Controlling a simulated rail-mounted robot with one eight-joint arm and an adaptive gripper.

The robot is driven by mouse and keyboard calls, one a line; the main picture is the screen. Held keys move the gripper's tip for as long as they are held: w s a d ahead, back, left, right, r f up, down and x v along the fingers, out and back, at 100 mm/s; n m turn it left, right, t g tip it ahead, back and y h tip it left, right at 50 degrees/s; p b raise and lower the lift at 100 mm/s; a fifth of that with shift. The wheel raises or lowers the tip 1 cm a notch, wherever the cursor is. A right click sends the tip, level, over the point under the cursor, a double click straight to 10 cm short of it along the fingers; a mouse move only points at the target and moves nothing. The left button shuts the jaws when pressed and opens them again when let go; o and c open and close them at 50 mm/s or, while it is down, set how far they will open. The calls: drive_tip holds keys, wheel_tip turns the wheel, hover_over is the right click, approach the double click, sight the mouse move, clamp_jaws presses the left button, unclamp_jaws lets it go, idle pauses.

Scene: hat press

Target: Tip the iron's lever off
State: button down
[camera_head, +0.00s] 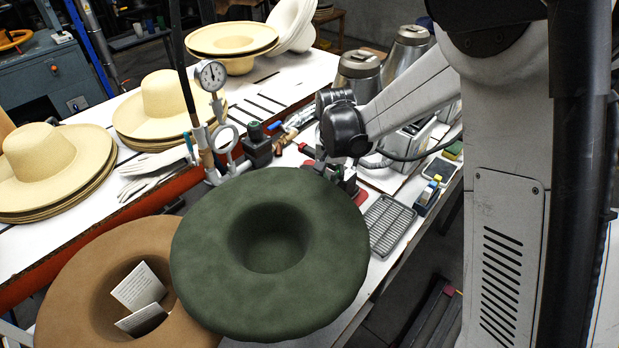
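I cannot clearly make out an iron or its lever. A red and dark object (359,196) shows only in part behind the green hat's right brim, beside a metal grid (389,225); I cannot tell if it is the iron. My gripper (343,177) points down just behind the upper right brim of the green hat (272,250). Its fingers are mostly hidden by the hat and the arm's end, so I cannot see whether it is open or holds something.
A brown hat (75,282) with cards in it lies at the lower left. Straw hats (165,95) stand in stacks on the white table (290,75). A pressure gauge (211,76) and valve fittings (257,146) stand left of my gripper. Metal canisters (358,72) stand behind.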

drive_tip(key=shift+f+b, duration=1.2)
drive_tip(key=shift+f, duration=0.25)
drive_tip(key=shift+r, duration=0.2)
drive_tip(key=shift+r+p, duration=1.6)
drive_tip(key=shift+r, duration=1.75)
